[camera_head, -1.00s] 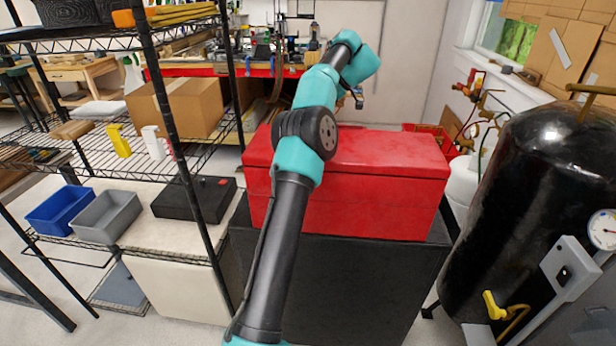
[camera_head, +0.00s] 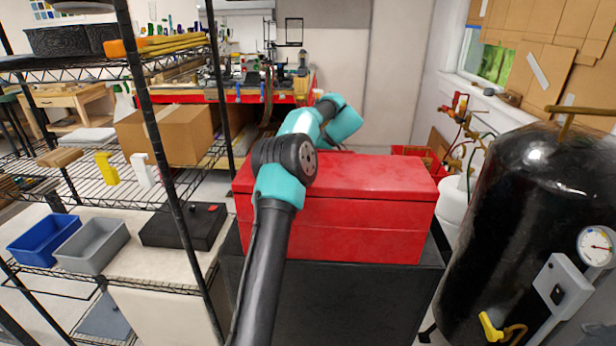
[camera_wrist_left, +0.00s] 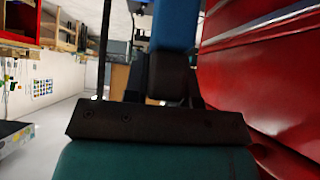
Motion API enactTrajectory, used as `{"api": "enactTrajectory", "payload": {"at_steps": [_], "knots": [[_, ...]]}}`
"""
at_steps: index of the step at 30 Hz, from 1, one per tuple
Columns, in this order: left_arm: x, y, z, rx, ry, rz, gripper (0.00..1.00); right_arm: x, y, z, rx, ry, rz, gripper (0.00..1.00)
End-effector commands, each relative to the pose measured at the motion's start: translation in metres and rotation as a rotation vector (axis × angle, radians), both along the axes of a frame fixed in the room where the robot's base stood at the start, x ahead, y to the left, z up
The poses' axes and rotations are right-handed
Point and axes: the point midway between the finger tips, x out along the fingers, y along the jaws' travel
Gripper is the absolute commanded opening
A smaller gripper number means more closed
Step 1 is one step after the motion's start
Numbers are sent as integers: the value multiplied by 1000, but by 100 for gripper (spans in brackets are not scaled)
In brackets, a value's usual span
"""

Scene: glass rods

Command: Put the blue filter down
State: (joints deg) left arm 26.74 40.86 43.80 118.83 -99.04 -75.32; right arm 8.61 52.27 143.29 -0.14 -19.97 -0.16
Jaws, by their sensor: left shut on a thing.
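The blue filter (camera_wrist_left: 178,22) shows in part at the top of the left wrist view, as a blue block. My left gripper (camera_wrist_left: 172,78) is shut on it, with the dark gripper parts just below it in the picture. How its far end sits, and whether it touches anything, is hidden. In the head view my left arm rises from the bottom and reaches over the left part of the red toolbox (camera_head: 370,225). The gripper and filter are hidden there behind the arm. My right gripper is in neither view.
The red toolbox stands on a black cabinet (camera_head: 330,300); its red side (camera_wrist_left: 270,65) runs close along the right of the wrist view. A wire shelf with a blue bin (camera_head: 45,238) and a grey bin (camera_head: 92,246) stands left. A black tank (camera_head: 505,220) stands right.

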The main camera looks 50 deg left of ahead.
Motion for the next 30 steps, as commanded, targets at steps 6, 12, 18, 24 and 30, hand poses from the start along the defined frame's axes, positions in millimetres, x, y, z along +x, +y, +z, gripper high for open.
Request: {"api": "enactTrajectory", "payload": {"at_steps": [6,12,18,24,30], "knots": [[0,0,-26,0,1,1,0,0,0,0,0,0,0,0],[0,0,-27,0,0,0,0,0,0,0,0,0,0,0],[0,0,-32,0,1,-1,0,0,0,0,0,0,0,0],[0,0,-59,-1,2,-1,0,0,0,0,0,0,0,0],[0,0,-75,-1,-1,0,0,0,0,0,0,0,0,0]]}}
